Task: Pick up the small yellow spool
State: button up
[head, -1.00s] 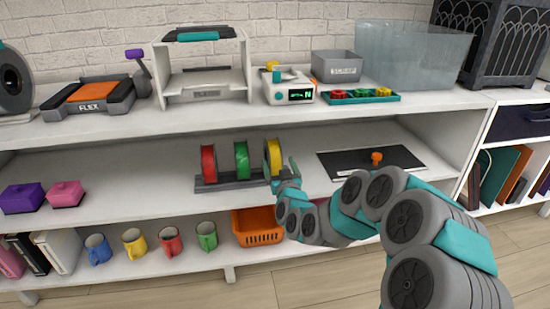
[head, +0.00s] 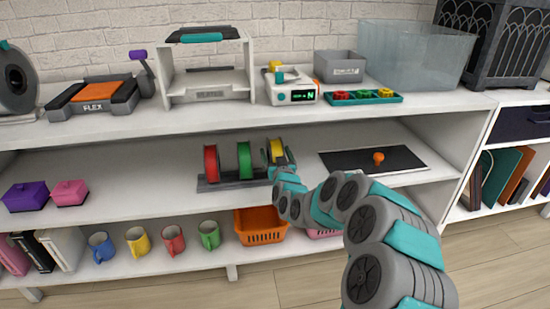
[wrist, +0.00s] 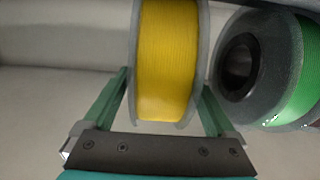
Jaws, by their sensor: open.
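The yellow spool (head: 275,152) stands upright at the right end of a dark rack (head: 225,184) on the middle shelf, beside the green spool (head: 244,160) and the red spool (head: 211,163). My gripper (head: 279,163) is at the yellow spool and partly covers it in the head view. In the wrist view the yellow spool (wrist: 167,60) sits between the two fingers of my gripper (wrist: 166,98), which are open on either side of its grey flanges. The green spool (wrist: 308,70) is close beside the right finger.
The upper shelf (head: 225,112) runs above the rack and my gripper. A black mat (head: 340,163) with an orange knob (head: 378,157) lies to the right. Purple (head: 26,194) and pink (head: 69,192) boxes stand far left. An orange basket (head: 260,237) is below.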

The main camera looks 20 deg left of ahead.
jog(key=shift+c, duration=0.2)
grip_shut()
dwell(0.5)
